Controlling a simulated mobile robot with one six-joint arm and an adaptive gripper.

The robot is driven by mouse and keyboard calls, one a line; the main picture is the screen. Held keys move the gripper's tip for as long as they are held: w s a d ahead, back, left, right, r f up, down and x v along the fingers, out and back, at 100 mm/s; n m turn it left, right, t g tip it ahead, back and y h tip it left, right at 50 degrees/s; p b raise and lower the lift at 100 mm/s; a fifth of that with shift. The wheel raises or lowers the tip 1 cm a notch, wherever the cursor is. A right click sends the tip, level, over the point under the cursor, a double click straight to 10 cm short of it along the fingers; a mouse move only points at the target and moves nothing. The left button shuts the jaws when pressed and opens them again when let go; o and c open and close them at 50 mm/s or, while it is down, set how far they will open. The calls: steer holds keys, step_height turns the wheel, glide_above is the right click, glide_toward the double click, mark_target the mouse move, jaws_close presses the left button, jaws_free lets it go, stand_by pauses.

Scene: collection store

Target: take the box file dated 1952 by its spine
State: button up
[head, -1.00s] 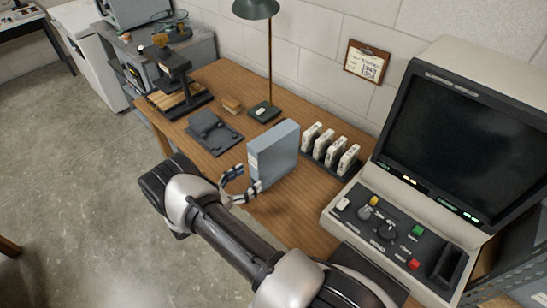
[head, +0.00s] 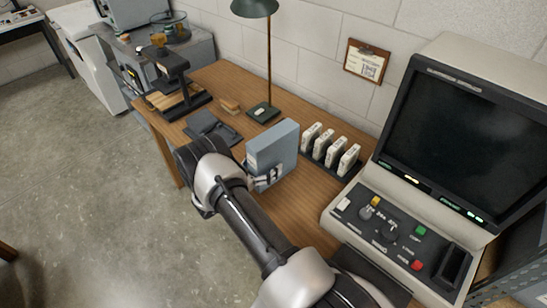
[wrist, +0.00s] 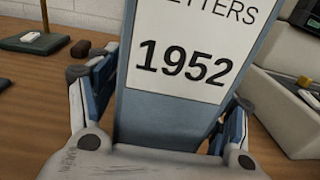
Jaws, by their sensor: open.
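The box file (head: 275,150) is grey-blue and stands upright on the wooden desk. In the wrist view its spine (wrist: 165,120) faces me, with a white label reading "...ETTERS" and "1952". My gripper (wrist: 160,105) is open, with one finger on each side of the spine. The left finger looks very close to the spine; I cannot tell whether either finger touches it. In the head view my gripper (head: 262,180) is at the near lower part of the file, partly hidden by my arm.
Several white boxes (head: 330,148) stand in a dark rack to the right of the file. A desk lamp (head: 262,112) is behind it, and a dark flat object (head: 212,126) lies to the left. A large screen console (head: 400,215) stands at the right.

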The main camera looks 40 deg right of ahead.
steer(key=shift+c, duration=0.2)
steer(key=c, duration=1.5)
